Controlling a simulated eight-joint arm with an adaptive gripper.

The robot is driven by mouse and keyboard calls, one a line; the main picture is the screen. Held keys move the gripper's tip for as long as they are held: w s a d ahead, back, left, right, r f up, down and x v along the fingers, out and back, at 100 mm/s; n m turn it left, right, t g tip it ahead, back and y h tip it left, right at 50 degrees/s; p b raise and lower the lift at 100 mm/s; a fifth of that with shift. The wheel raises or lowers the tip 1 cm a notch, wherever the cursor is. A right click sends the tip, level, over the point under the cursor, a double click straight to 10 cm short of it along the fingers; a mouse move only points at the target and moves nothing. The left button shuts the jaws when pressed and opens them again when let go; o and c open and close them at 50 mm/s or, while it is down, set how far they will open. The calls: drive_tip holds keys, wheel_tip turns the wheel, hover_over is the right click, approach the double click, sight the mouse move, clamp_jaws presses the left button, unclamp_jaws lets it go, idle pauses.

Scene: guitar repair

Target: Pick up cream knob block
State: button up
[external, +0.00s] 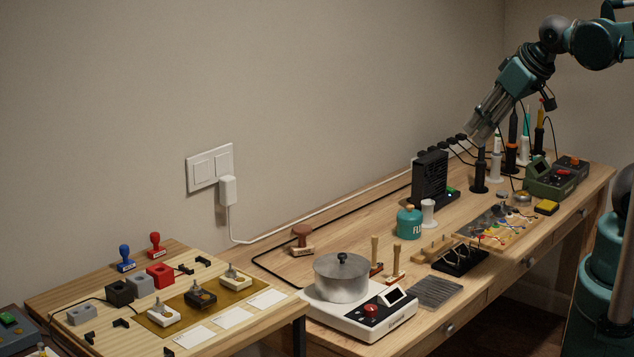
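On the brown mat (183,310) of the left wooden board lie two light blocks with knobs. One is a cream block (236,280) at the right end, and the other is a whiter block (162,318) at the left end. A black block with a knob (201,299) sits between them. My gripper (477,135) is high at the upper right, pointing down and left above the back of the bench, far from these blocks. Its fingers are seen from the side, so their opening is unclear. No object shows in it.
A pot (341,281) stands on a white scale (372,315) just right of the board. Red and blue stamps (124,259) and small cubes (160,276) stand behind the mat. A black fan-like unit (430,179) and soldering tools (495,166) stand below my gripper.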

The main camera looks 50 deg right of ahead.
drive_tip(key=o, duration=0.9)
drive_tip(key=shift+c, duration=0.2)
